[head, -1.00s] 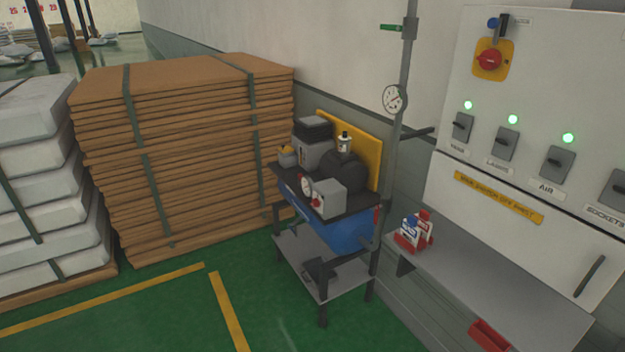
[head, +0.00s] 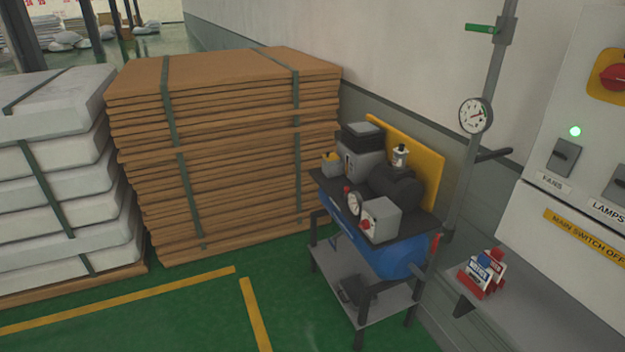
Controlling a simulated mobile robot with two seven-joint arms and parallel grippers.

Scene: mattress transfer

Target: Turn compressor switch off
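The compressor (head: 375,240) stands on a grey metal stand near the wall, with a blue tank, a dark motor and a yellow panel (head: 405,150) behind it. A light grey box (head: 382,220) on its front carries a small red switch knob (head: 366,224). The knob's setting is too small to tell. A small gauge (head: 354,204) sits left of the box. Neither of my grippers shows in the head view.
A strapped stack of brown boards (head: 230,150) stands left of the compressor, with white wrapped bales (head: 60,180) further left. A wall shelf (head: 520,300) with a notice holder (head: 484,272) and a switch panel (head: 570,200) are at right. Green floor (head: 200,320) in front is clear.

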